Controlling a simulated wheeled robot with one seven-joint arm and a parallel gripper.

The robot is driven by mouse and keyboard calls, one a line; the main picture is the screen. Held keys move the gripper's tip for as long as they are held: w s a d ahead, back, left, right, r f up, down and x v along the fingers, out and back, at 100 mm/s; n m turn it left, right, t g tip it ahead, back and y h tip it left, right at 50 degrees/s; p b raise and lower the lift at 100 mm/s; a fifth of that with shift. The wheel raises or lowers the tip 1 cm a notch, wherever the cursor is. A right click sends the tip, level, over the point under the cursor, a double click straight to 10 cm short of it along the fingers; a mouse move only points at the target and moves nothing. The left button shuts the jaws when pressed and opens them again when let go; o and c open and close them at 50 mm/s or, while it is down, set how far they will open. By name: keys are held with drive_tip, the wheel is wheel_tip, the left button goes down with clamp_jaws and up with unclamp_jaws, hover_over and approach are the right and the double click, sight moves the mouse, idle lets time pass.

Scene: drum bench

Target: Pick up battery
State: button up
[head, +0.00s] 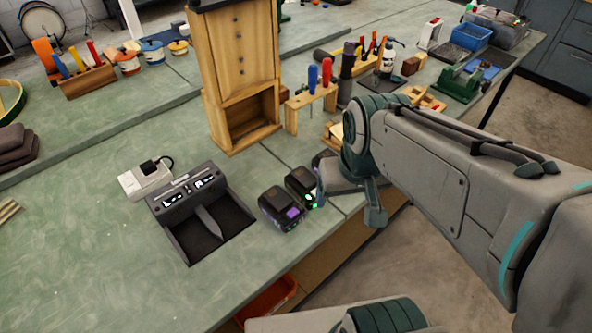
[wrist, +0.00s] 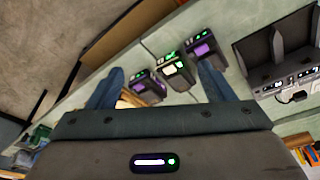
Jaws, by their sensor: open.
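Several dark batteries stand in a row by the bench's front edge. The nearest battery (head: 282,208) has a purple patch and green lights, and it also shows in the wrist view (wrist: 203,47) beyond the right finger. The middle battery (head: 301,186) appears in the wrist view (wrist: 175,70) between the fingers. A third battery (wrist: 147,85) is beside it; in the head view it is mostly hidden behind my gripper (head: 348,203). My gripper is open and empty, with its fingers (wrist: 161,70) above and around the row; I see no contact.
A dark charger (head: 178,225) with an empty bay stands left of the batteries, beside a white plug box (head: 145,180). A tall wooden cabinet (head: 240,80) and a tool rack (head: 310,103) stand behind. The bench's left front is clear.

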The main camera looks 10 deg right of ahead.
drive_tip(key=w+a+n+g, duration=0.1)
drive_tip(key=w+a+n, duration=0.25)
drive_tip(key=w, duration=0.25)
drive_tip(key=n+g, duration=0.2)
drive_tip(key=n, duration=0.1)
approach(280, 200)
wheel_tip(280, 200, down, 5)
drive_tip(key=shift+f, duration=0.25)
drive_tip(key=shift+s+f, duration=0.15)
drive_tip(key=shift+f, duration=2.45)
drive_tip(key=c, duration=1)
drive_tip(key=shift+c, duration=0.2)
drive_tip(key=shift+r, duration=0.1)
